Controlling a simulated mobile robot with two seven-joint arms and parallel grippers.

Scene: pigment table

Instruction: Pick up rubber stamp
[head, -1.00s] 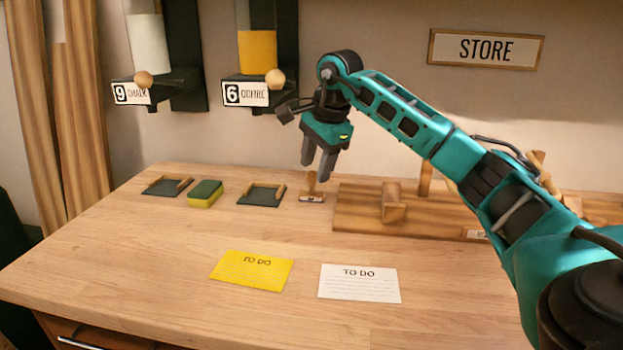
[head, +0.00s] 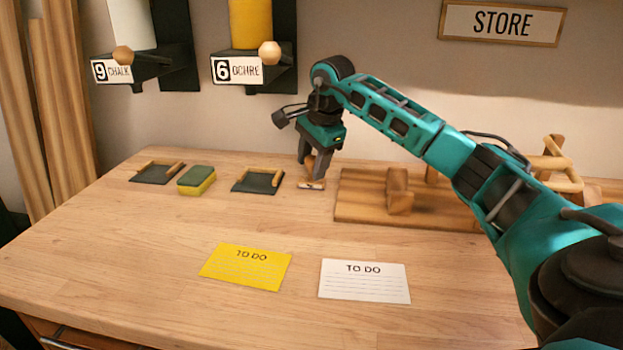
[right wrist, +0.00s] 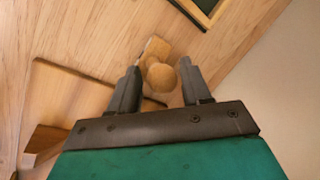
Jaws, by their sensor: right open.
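The rubber stamp stands on the table (head: 140,235) at the back, left of the wooden stand. Its base (head: 311,184) shows below my right gripper (head: 312,170) in the head view. In the right wrist view the stamp's round wooden handle (right wrist: 160,76) lies between the two fingertips of the right gripper (right wrist: 158,78), with gaps at the sides. The right gripper is open, pointing down around the handle; I cannot tell whether a finger touches it. My left gripper is in no view.
A wooden stand (head: 360,212) is close on the right. A dark tray (head: 258,181), a green and yellow sponge (head: 197,180) and another dark tray (head: 157,173) lie to the left. Yellow (head: 246,268) and white (head: 364,281) TO DO cards lie in front.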

